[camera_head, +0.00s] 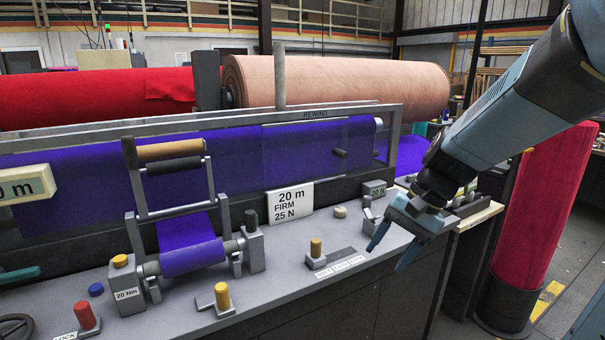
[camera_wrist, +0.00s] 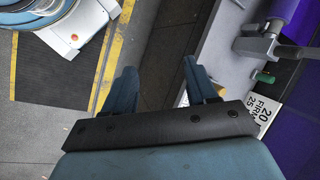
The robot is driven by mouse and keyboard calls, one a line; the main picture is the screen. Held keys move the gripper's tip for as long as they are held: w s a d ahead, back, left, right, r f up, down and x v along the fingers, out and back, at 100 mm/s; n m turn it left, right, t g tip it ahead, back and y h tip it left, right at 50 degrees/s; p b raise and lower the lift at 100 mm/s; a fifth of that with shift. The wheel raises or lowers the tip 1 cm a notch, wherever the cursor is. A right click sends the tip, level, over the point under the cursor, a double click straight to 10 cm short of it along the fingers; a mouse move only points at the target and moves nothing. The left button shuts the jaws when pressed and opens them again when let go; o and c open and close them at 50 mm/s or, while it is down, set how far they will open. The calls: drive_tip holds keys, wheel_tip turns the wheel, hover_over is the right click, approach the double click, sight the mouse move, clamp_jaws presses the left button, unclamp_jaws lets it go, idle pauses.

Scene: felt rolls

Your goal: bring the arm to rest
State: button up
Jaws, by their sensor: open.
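My gripper (camera_head: 390,248) hangs from my blue-grey arm at the right of the head view, over the front right edge of the machine bench (camera_head: 285,290). Its two fingers are spread apart with nothing between them. In the wrist view my gripper (camera_wrist: 160,85) shows both blue fingers apart, with the bench edge and dark floor beyond them. The arm reaches down from the upper right and touches nothing that I can see.
A white card (camera_head: 292,201) reading 20 m, FIRM, 25 N stands on the bench left of my gripper. A yellow-topped lever (camera_head: 316,250) is nearby. Purple felt (camera_head: 190,250) runs over a small roller. A red roll (camera_head: 545,215) stands upright at right.

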drive_tip(key=s+d+r+n+t+h, duration=0.5)
drive_tip(key=s+d+r, duration=0.1)
drive_tip(key=s+r, duration=0.1)
drive_tip(key=shift+s+d+r+t, duration=0.35)
drive_tip(key=shift+s+r+t, duration=0.05)
drive_tip(key=shift+r, duration=0.3)
drive_tip(key=shift+a, duration=0.1)
idle(0.8)
